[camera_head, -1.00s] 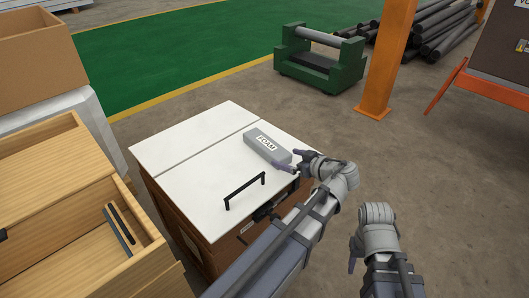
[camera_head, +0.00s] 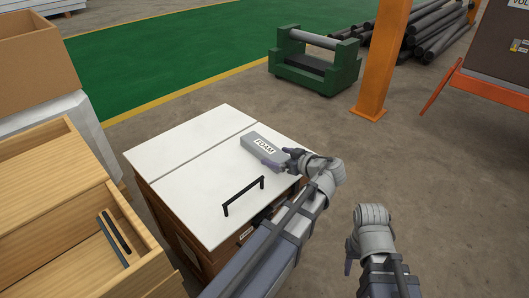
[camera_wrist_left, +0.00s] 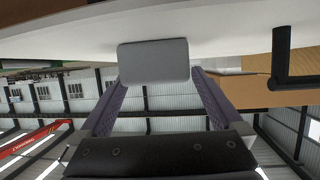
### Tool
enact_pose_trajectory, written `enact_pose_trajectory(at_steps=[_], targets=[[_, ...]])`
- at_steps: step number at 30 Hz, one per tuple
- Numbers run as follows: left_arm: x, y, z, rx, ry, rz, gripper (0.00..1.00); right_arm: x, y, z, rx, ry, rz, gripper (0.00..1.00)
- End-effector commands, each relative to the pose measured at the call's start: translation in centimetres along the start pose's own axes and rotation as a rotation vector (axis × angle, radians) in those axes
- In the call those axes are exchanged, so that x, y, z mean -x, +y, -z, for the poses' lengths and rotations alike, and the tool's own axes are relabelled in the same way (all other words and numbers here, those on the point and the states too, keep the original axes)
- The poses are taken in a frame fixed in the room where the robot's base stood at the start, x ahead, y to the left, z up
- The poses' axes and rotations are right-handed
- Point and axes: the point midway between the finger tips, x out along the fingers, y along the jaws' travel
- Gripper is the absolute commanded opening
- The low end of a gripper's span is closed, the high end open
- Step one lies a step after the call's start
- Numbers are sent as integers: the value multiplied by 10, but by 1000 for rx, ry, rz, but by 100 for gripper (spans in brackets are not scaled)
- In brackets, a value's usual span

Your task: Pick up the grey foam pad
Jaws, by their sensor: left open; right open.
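The grey foam pad (camera_head: 265,148), a block labelled FOAM, lies on the white top of the cabinet (camera_head: 190,150), near its right edge. Its grey end face (camera_wrist_left: 153,62) fills the upper middle of the left wrist view. My left gripper (camera_head: 281,158) is open at the pad's near end. In the left wrist view its two fingers (camera_wrist_left: 157,82) reach up to either side of the pad's end; I cannot tell whether they touch it. My right gripper (camera_head: 349,262) is open and empty, low beside the cabinet, its fingers partly hidden.
A black handle (camera_head: 243,195) stands up from the white top, left of my left arm. An open wooden drawer box (camera_head: 75,215) is at the left. A green stand (camera_head: 315,68) and an orange post (camera_head: 380,60) are behind. The left part of the top is clear.

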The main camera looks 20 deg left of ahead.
Motion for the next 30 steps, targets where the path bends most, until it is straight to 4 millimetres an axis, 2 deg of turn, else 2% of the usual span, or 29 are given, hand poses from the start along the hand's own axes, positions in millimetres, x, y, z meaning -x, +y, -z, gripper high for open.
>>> enact_pose_trajectory(at_steps=[10,18,30], targets=[[-46,4,-3,2,0,3,100,-20,-2,1,4,1,2,50],[-49,3,0,0,0,0,100,-19,-3,1,4,1,2,50],[-49,3,0,0,0,0,55,-19,-2,1,4,1,2,50]])
